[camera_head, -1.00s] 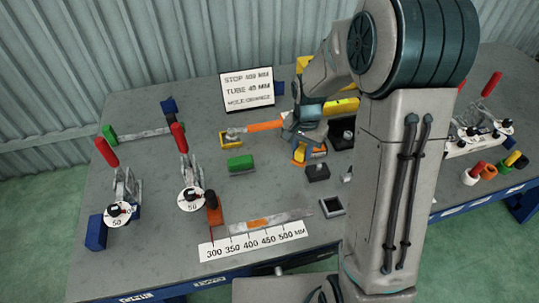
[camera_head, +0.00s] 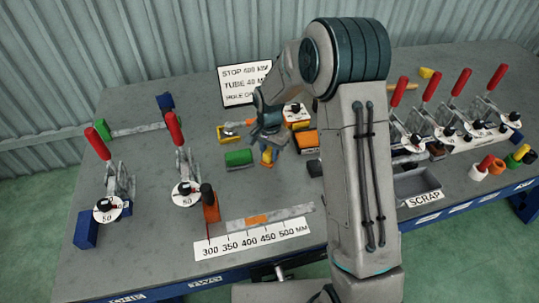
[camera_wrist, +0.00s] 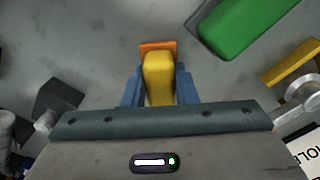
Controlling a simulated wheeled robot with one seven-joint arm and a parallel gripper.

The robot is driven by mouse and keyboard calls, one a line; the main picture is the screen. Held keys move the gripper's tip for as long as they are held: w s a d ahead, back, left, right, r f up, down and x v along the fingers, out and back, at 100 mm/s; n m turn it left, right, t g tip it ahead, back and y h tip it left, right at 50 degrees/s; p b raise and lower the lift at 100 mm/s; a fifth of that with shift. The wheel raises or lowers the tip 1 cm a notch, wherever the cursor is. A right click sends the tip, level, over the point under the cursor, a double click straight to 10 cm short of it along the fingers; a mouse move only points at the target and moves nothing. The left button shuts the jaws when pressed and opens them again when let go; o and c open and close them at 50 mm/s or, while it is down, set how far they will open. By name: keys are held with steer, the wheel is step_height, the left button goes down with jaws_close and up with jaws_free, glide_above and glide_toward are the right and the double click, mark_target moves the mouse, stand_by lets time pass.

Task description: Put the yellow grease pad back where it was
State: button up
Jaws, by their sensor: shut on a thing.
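My gripper (camera_head: 268,147) is shut on a yellow block with an orange end, which I take for the yellow grease pad (camera_head: 267,158). In the wrist view the pad (camera_wrist: 159,78) sits between the two blue fingers, its orange end pointing away from the palm. It is just right of a green block (camera_head: 239,158), which also shows in the wrist view (camera_wrist: 245,28). The pad is over the grey bench; I cannot tell whether it touches the surface.
An orange block (camera_head: 306,139) is to the right. A ruler strip (camera_head: 252,246) and toggle clamps stand towards the front left. Bench space in front of the green block is free.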

steer(key=shift+r, duration=0.1)
steer(key=shift+f, duration=0.25)
steer(key=o, duration=0.9)
steer(key=shift+r, duration=0.1)
steer(key=shift+o, duration=0.2)
